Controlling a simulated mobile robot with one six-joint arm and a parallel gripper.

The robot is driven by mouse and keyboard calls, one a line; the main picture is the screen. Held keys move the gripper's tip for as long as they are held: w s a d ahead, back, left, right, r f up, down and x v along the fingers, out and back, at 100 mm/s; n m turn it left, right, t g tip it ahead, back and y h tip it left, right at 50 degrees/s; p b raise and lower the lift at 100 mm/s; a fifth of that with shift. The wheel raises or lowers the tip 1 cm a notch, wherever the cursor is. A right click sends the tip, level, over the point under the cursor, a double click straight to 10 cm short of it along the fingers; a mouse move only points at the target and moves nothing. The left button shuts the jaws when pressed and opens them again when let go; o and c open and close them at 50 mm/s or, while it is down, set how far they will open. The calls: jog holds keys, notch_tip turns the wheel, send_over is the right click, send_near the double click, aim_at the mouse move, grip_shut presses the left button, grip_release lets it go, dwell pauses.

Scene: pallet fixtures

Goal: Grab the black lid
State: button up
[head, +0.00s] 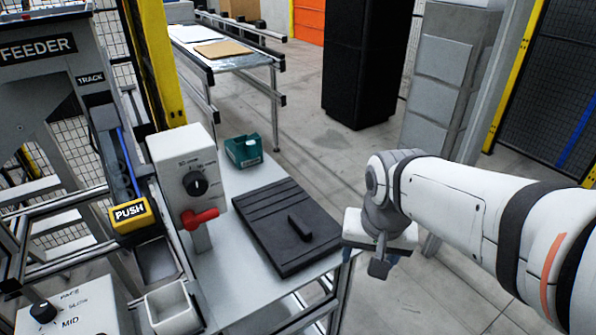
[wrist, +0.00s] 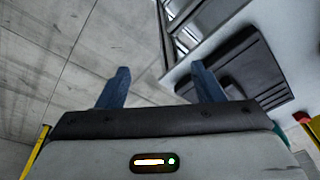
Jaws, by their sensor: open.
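The black lid (head: 274,228) is a flat dark slab with ridges across its far part and a raised bar handle (head: 300,227) on top. It lies on a light grey table (head: 240,182). In the wrist view the lid (wrist: 252,66) shows at the upper right, past the right finger. My gripper (head: 378,262) is right of the lid in the head view, beyond the table's right edge and apart from the lid. In the wrist view my gripper (wrist: 160,82) has its two blue fingers spread with nothing between them, over bare floor.
A white control box (head: 190,178) with a dial and red lever (head: 200,218) stands left of the lid. A teal bin (head: 243,151) sits behind it. A white open box (head: 172,308) and yellow PUSH button (head: 130,213) are further left. Floor right of the table is clear.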

aim_at(300, 222)
jog(key=o, duration=0.4)
jog(key=w+a+m, duration=0.1)
jog(key=w+a, duration=0.1)
jog(key=w, duration=0.1)
jog(key=w+a+r+m+g+p, duration=0.1)
jog(key=w+a+m, duration=0.1)
jog(key=w, duration=0.1)
jog(key=w+a+r+m+p, duration=0.1)
jog(key=w+a+m, duration=0.1)
jog(key=w, duration=0.1)
jog(key=shift+w+a+r, duration=0.15)
jog(key=shift+w+a, duration=0.05)
jog(key=shift+w, duration=0.15)
jog(key=o, duration=0.4)
jog(key=w+a+m, duration=0.1)
jog(key=w+a, duration=0.1)
jog(key=w+a+m+p, duration=0.1)
jog(key=a, duration=0.1)
jog(key=w+a+f+m+g, duration=0.1)
jog(key=w+a+m, duration=0.1)
jog(key=shift+w+f+p, duration=0.1)
jog(key=shift+w+p, duration=0.2)
jog(key=shift+p, duration=0.05)
jog(key=shift+w+a+f, duration=0.15)
jog(key=shift+a+f, duration=0.05)
jog(key=shift+w+d+f+p, duration=0.1)
jog(key=shift+f+p, duration=0.4)
jog(key=shift+f, duration=3.25)
